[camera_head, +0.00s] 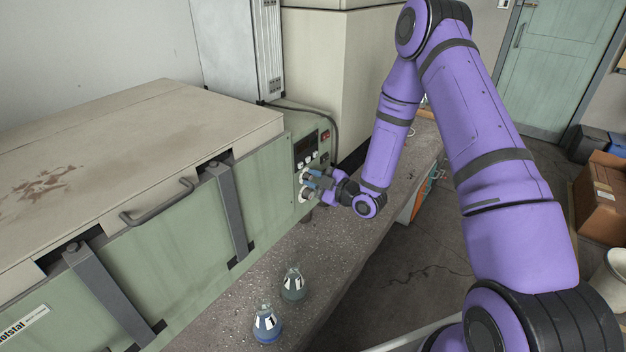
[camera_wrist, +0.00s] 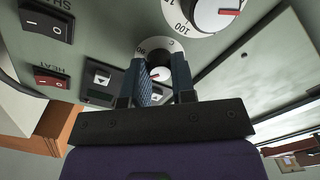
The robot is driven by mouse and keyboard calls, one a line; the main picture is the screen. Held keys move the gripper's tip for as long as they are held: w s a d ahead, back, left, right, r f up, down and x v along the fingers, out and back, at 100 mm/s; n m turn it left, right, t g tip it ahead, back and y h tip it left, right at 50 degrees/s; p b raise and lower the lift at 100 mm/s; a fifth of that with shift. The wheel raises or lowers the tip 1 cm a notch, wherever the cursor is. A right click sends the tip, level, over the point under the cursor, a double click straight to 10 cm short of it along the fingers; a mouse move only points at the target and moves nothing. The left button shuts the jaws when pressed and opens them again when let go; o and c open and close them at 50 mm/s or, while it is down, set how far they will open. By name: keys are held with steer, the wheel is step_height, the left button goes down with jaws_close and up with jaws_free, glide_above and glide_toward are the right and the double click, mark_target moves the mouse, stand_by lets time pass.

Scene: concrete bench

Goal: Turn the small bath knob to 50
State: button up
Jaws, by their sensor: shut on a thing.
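The small bath knob (camera_wrist: 161,72) is in the wrist view, on a white dial with printed numbers and a red mark. The two blue-padded fingers of my gripper (camera_wrist: 161,88) stand on either side of it and are shut on it. The fingers hide the sides of the dial, so I cannot read the setting. In the head view my gripper (camera_head: 317,181) reaches to the dials at the right end of the green bath front (camera_head: 275,180). There the fingers partly cover the knobs.
A larger knob (camera_wrist: 212,14) on a white dial is close above my fingers in the wrist view. Rocker switches (camera_wrist: 50,80) and arrow buttons (camera_wrist: 103,78) are to the left. Two small flasks (camera_head: 267,324) (camera_head: 293,284) stand on the bench in front of the bath.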

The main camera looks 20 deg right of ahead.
steer(key=n, duration=0.6)
steer(key=shift+s+f, duration=0.1)
steer(key=n, duration=0.6)
steer(key=shift+h, duration=0.3)
steer(key=shift+n, duration=0.3)
steer(key=o, duration=0.9)
steer(key=v, duration=1)
steer(key=shift+s+d+f, duration=0.15)
steer(key=shift+s+d, duration=0.05)
steer(key=shift+s, duration=0.15)
